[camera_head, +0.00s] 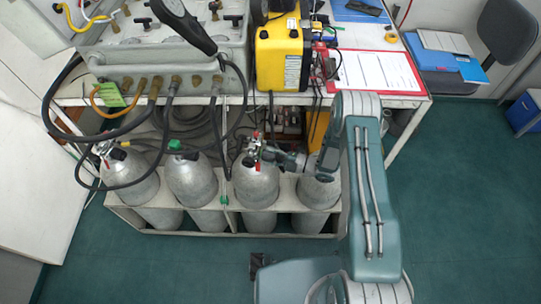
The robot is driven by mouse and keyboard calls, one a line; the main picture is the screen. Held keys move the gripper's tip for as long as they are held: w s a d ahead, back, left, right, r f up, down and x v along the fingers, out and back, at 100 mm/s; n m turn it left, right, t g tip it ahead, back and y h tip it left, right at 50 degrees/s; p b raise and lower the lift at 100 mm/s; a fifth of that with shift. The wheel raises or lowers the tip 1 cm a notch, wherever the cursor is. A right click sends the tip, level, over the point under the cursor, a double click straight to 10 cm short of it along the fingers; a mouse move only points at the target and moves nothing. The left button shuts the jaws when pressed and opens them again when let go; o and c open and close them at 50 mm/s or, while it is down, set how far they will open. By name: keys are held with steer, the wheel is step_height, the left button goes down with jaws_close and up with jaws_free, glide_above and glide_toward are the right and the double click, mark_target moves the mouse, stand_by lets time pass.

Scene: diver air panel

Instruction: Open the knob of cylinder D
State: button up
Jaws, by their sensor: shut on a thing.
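Several silver cylinders stand upright in a row in a low white rack (180,233). No letter is readable on them, so I cannot tell from markings which is cylinder D. My gripper (262,153) reaches in from the right, low over the top of the third cylinder from the left (256,188). It is shut on a valve knob there, which is mostly hidden by the fingers. Red parts (257,137) show just beyond the fingers. The rightmost cylinder (318,194) has its valve hidden under my arm. The leftmost cylinder (133,179) has a valve with hose and red parts.
A white bench stands above and behind the cylinders, with a grey air panel (165,57), a yellow case (279,58) and a red clipboard (372,71). Black hoses (62,115) loop down on the left.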

mark_target(269, 153)
steer(key=shift+a+f, duration=0.1)
stand_by(0.3)
steer(key=o, duration=1.2)
steer(key=shift+s, duration=0.1)
steer(key=shift+c, duration=0.2)
steer(key=shift+a, duration=0.1)
step_height(269, 153, up, 9)
steer(key=shift+f, duration=0.1)
steer(key=shift+r, duration=0.55)
